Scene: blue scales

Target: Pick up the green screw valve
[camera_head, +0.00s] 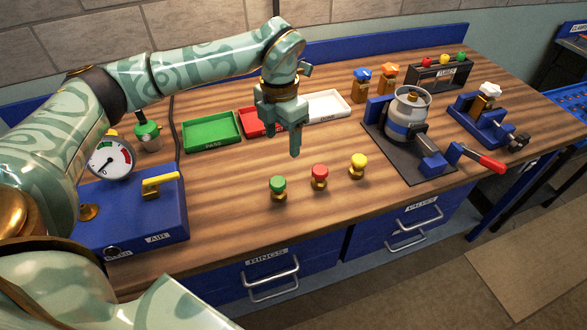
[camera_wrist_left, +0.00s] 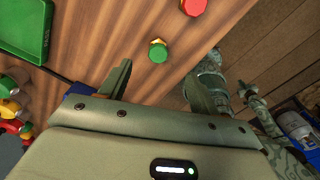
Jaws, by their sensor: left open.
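The green screw valve (camera_head: 278,188) has a round green cap on a brass base. It stands upright near the table's front edge, left of a red valve (camera_head: 319,177) and a yellow valve (camera_head: 358,166). My left gripper (camera_head: 281,138) is open and empty, pointing down above the table, behind and above the green valve. In the left wrist view, the green valve (camera_wrist_left: 158,54) shows beyond the gap between the open fingers (camera_wrist_left: 157,76), apart from them. The red valve (camera_wrist_left: 194,6) is at the top edge there. I cannot make out my right gripper.
Green (camera_head: 211,131), red (camera_head: 250,122) and white (camera_head: 328,106) trays lie behind. A blue box with a gauge (camera_head: 110,158) stands left. A canister (camera_head: 407,113) in a fixture stands right. Table is clear around the three valves.

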